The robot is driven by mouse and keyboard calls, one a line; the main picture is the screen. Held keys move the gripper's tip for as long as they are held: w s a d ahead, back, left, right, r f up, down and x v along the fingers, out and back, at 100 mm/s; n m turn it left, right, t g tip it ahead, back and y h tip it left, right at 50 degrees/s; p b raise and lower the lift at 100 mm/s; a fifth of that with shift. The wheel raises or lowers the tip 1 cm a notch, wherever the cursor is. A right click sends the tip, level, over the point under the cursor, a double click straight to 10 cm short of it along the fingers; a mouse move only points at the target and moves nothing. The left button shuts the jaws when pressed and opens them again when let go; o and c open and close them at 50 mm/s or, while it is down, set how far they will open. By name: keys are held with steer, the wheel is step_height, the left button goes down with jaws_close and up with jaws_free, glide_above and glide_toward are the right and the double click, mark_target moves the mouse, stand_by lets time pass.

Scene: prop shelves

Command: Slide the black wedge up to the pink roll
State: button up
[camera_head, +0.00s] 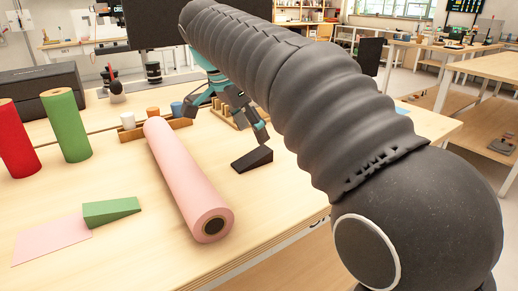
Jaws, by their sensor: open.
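The pink roll (183,176) lies on its side on the wooden table, its near end showing a dark hollow core. The black wedge (252,160) lies on the table to the right of the roll, with a clear gap of bare wood between them. My gripper (243,126) is open above and behind the wedge, fingers pointing down. I cannot tell whether a finger touches the wedge. My arm covers the area to the right.
A green wedge (111,211) lies partly by a pink sheet (50,240) at the left. A green roll (66,126) and a red roll (17,140) stand upright behind. Small pegs in a wooden rack (151,131) are beyond the pink roll. The table's front right is clear.

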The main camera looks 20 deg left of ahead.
mark_target(261, 151)
steer(key=b+x, duration=0.1)
steer(key=x, duration=0.5)
steer(key=shift+w+d+f, duration=0.1)
steer(key=shift+f, duration=0.1)
steer(key=c, duration=1.2)
steer(key=o, duration=0.5)
steer(key=c, duration=0.4)
steer(key=shift+s+a+p, duration=0.65)
steer(key=shift+s+a, duration=2.3)
steer(key=shift+w+a, duration=0.1)
steer(key=shift+a, duration=0.05)
steer(key=shift+s+a, duration=0.3)
steer(key=shift+a, duration=0.15)
